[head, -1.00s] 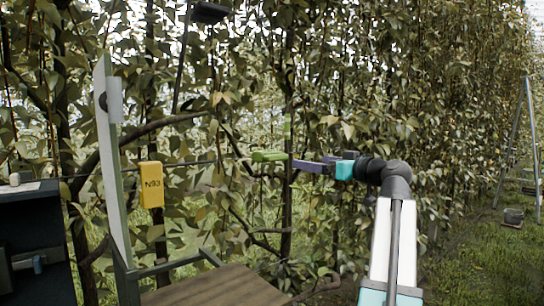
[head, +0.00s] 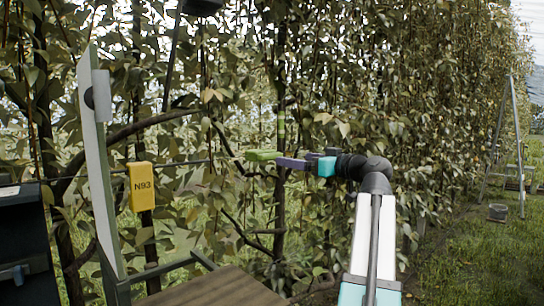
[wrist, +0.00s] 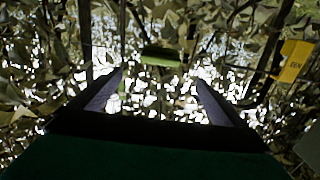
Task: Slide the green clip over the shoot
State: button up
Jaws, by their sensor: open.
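The green clip (head: 263,155) is a small flat bar in front of the trellis in the head view. It also shows in the wrist view (wrist: 161,56), centred between my fingers and just beyond their tips. My gripper (head: 280,162) is open, with purple fingers pointing left at the clip's right end. In the wrist view my gripper (wrist: 160,85) has a wide gap with nothing between the fingers. A bright green upright shoot (head: 281,125) stands just above and right of the clip. I cannot tell whether clip and shoot touch.
A yellow tag marked N93 (head: 142,187) hangs left of the clip. It also shows in the wrist view (wrist: 293,61). A dark wire (head: 190,162) and branches (head: 160,124) cross behind. A wooden board (head: 215,290) lies below. A ladder (head: 515,140) stands far right on open grass.

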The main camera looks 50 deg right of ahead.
aim_at(279, 155)
jog(key=w+p, duration=0.1)
jog(key=w, duration=0.3)
jog(key=w+p, duration=0.1)
jog(key=w, duration=0.3)
jog(key=w+d, duration=0.1)
jog(key=w, duration=0.4)
jog(key=shift+w+p, duration=0.1)
jog(key=shift+p, duration=0.3)
jog(key=c, duration=1.5)
jog(key=shift+d+f+b, duration=0.15)
jog(key=shift+d+b, duration=0.75)
jog(key=shift+d, duration=0.3)
jog(key=d+b, duration=0.2)
jog(key=d, duration=0.1)
jog(key=d+b, duration=0.1)
jog(key=d, duration=0.1)
jog(key=shift+s+d+r, duration=0.1)
jog(key=shift+s+r, duration=0.15)
jog(key=shift+s, duration=0.05)
